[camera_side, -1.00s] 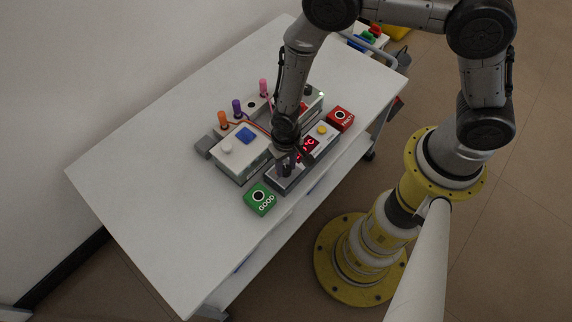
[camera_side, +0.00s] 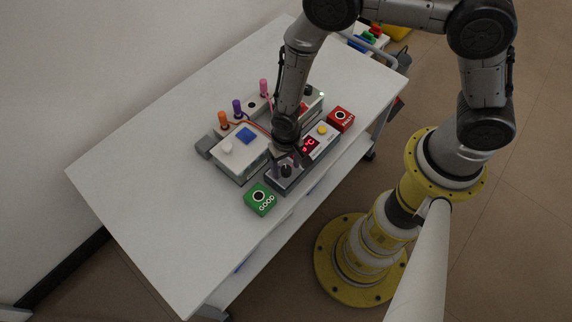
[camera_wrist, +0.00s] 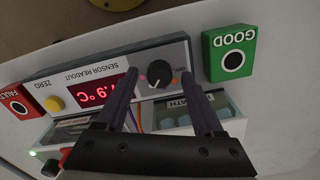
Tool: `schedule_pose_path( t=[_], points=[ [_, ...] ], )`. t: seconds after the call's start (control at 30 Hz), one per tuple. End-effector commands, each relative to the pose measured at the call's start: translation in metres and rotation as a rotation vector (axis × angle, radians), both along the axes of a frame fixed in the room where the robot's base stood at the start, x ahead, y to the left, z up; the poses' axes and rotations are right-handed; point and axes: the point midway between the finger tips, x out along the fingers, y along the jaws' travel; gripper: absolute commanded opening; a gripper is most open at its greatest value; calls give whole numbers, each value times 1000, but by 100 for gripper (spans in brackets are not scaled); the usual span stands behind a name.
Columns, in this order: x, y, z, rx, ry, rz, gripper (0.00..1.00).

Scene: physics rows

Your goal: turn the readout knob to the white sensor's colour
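The readout box (camera_wrist: 100,76), labelled SENSOR READOUT, has a dark round knob (camera_wrist: 160,73) with a pale pointer line and a small orange-red mark beside it. The knob also shows in the side view (camera_side: 286,171). The red display (camera_wrist: 103,91) reads upside down in the wrist view, ending in ".9°C"; its first digit is partly hidden by a finger. My gripper (camera_wrist: 158,78) is open, its fingers apart on either side of the knob; contact cannot be told. Orange (camera_side: 222,119), purple (camera_side: 237,107) and pink (camera_side: 263,87) probes stand behind. I cannot identify a white sensor.
A green GOOD button (camera_side: 260,198) and a red FAULT button (camera_side: 341,118) flank the readout box. A yellow ZERO button (camera_side: 322,129) is on it. A white box (camera_side: 240,163) with a white cap and blue patch stands close behind. The left tabletop (camera_side: 150,180) is clear.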

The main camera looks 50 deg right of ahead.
Motion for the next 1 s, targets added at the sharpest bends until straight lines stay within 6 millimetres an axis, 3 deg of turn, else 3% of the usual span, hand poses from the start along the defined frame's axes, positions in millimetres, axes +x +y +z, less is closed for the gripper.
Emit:
schedule_pose_path(
  t=[0.23,0.37,0.8,1.0],
  points=[
    [0,0,2,0,0,0,69],
    [1,0,15,1,-1,0,69],
    [0,0,105,1,-3,0,69],
    [0,0,130,1,-1,0,69]
  ],
)
